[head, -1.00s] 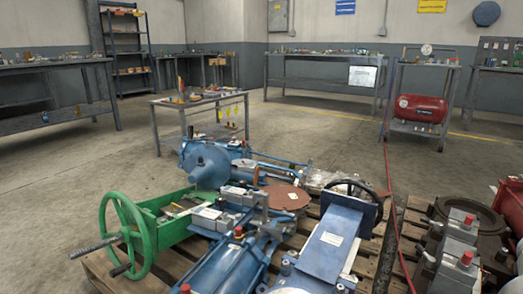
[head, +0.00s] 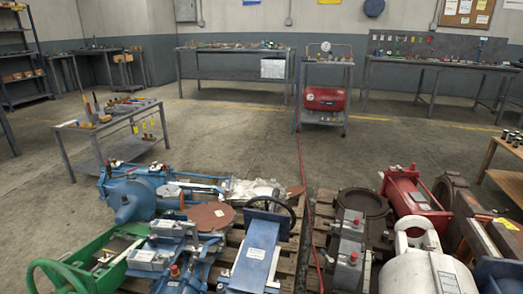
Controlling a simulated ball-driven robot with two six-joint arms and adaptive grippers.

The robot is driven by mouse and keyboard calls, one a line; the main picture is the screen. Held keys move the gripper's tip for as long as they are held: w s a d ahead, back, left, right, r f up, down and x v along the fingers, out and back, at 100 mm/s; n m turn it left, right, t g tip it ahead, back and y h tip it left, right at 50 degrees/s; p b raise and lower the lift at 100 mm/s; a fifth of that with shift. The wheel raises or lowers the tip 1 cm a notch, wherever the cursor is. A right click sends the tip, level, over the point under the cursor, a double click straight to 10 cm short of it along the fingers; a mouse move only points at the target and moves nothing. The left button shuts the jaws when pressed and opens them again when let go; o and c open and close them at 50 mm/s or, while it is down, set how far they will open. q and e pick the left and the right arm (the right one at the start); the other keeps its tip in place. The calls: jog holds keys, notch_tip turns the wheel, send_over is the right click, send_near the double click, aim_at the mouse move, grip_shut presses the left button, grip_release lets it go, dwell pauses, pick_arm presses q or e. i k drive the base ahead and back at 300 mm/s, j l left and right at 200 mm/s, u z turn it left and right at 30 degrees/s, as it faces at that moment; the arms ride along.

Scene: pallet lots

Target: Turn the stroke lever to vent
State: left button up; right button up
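I cannot make out a stroke lever for certain. A cart (head: 325,63) at the back carries a round gauge (head: 326,47) and small fittings on its top, with a red tank (head: 324,99) on its lower shelf. Any lever there is too small to tell. Valve actuators lie on pallets in front of me: a blue one with a round housing (head: 133,201), a green one with a handwheel (head: 58,274), and a blue one with a dark handwheel (head: 250,254). Neither of my grippers is in view.
A small tool table (head: 118,119) stands at left. Benches (head: 228,82) line the back wall. Red actuators (head: 414,199) and a white housing (head: 436,264) crowd the lower right. A red hose (head: 302,160) runs along the floor to the cart. The middle floor is open.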

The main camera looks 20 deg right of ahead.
aim_at(331, 263)
jog(key=z, duration=1.45)
